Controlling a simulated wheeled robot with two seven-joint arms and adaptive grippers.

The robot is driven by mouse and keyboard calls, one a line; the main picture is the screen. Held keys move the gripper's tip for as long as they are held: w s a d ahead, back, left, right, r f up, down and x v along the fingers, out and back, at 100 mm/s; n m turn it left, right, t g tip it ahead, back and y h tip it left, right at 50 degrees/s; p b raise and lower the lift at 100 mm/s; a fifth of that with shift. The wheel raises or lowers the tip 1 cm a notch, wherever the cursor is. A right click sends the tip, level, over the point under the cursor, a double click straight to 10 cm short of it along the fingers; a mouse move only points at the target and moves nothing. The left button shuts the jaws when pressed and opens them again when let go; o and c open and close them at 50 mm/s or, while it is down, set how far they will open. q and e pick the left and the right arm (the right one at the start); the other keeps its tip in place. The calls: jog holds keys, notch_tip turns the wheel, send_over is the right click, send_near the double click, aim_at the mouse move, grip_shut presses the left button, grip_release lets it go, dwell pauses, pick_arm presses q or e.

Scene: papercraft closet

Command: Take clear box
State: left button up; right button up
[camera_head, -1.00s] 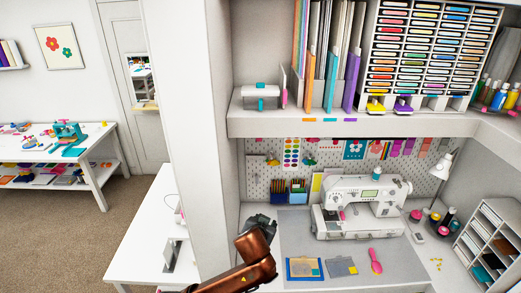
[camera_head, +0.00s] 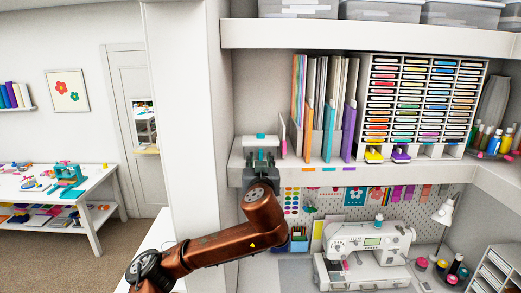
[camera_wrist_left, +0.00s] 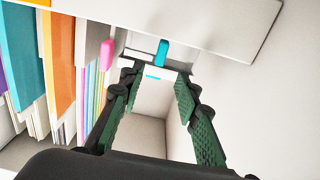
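A small pale, partly see-through box with a teal clasp (camera_head: 261,139) stands at the left end of the middle shelf, partly hidden behind my left gripper. It also shows in the left wrist view (camera_wrist_left: 139,42), beyond the fingertips. My left gripper (camera_head: 262,158) is raised in front of the box at the shelf's front edge. In the left wrist view its two green-padded fingers (camera_wrist_left: 155,78) are spread apart with nothing held between them. The box appears beyond the fingertips; whether they touch it is unclear. My right gripper is out of view.
A pink item (camera_head: 283,138) and upright coloured folders (camera_head: 329,120) stand close right of the box. A drawer rack (camera_head: 420,105) is further right. An upper shelf (camera_head: 370,35) holds larger clear bins (camera_head: 381,10). A sewing machine (camera_head: 365,250) sits below.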

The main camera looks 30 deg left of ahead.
aim_at(261, 152)
pick_arm(q)
jog(key=p+x, duration=0.2)
jog(key=x, duration=0.2)
jog(key=shift+p, duration=0.4)
jog(key=shift+w+a+f, duration=0.1)
jog(key=shift+w+a, duration=0.05)
jog(key=shift+w, duration=0.2)
grip_shut()
